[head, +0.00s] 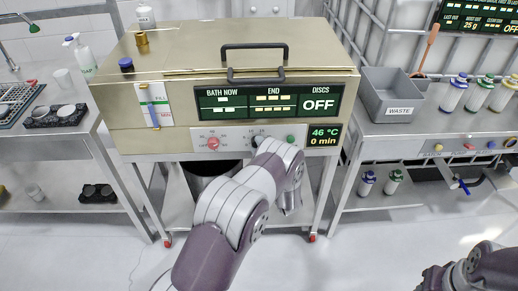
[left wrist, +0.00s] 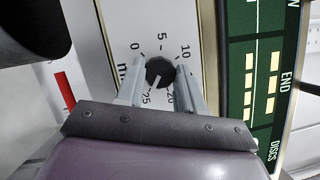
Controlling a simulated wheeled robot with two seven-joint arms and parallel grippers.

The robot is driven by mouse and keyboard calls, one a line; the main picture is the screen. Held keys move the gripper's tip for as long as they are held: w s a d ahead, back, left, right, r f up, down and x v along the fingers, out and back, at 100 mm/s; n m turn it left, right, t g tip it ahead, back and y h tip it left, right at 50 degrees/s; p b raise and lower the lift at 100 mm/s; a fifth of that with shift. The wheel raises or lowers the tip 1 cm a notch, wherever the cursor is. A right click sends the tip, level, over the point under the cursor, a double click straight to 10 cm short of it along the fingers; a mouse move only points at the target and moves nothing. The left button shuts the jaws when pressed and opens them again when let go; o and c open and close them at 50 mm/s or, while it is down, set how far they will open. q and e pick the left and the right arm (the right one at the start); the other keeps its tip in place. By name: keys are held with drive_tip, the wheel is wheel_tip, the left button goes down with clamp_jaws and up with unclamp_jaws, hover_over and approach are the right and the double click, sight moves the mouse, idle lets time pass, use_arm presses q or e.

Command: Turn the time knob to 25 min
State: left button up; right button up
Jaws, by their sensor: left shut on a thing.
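The time knob (left wrist: 160,71) is round and dark with a pale pointer line. In the left wrist view its pointer aims at the 25 mark on the white dial, whose marks run from 0 past 5, 10 and 20 to 25. My left gripper (left wrist: 160,67) has one finger on each side of the knob and is shut on it. In the head view the time knob (head: 257,140) is partly hidden by my left arm. The small display (head: 324,135) beside it reads 46 °C and 0 min. My right gripper cannot be made out.
A red knob (head: 213,143) sits to the left on the same panel. A green button (head: 290,139) is to the right. The larger display (head: 268,104) above reads BATH NOW, END and DISCS OFF. A grey waste bin (head: 398,95) stands on the right table.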

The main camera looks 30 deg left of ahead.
idle(0.3)
use_arm(q)
drive_tip(key=o, duration=1)
drive_tip(key=shift+o, duration=0.2)
drive_tip(key=v, duration=1.2)
drive_tip(key=shift+s+d+f, duration=0.2)
drive_tip(key=shift+s+d, duration=0.05)
drive_tip(key=shift+d, duration=0.05)
